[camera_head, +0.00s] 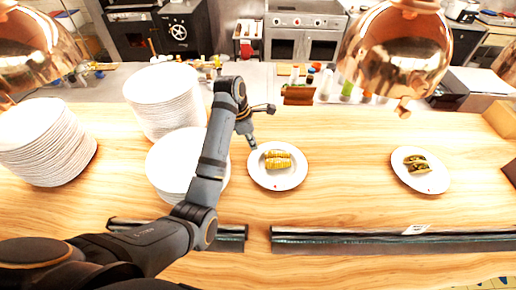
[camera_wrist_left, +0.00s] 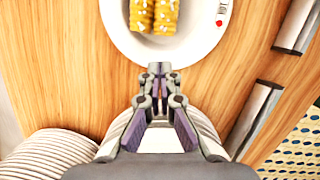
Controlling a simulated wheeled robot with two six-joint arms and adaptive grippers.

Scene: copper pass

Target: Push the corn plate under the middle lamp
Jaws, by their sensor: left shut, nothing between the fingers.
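The corn plate (camera_head: 278,180) is a white round plate with yellow corn pieces (camera_head: 277,159) on it, flat on the wooden counter. It also shows at the top of the left wrist view (camera_wrist_left: 197,50), cut off by the frame. My left gripper (camera_head: 252,145) is shut and empty at the plate's left rim. In the left wrist view its closed fingertips (camera_wrist_left: 160,69) overlap the near rim; I cannot tell whether they touch it. The middle copper lamp (camera_head: 396,50) hangs to the right of the corn plate. My right gripper is not in view.
A second white plate (camera_head: 421,184) with green-brown food lies right, with bare counter between the plates. Stacks of white plates (camera_head: 42,145) stand left. Another copper lamp (camera_head: 30,50) hangs at upper left. A dark rail (camera_head: 370,242) runs along the near side.

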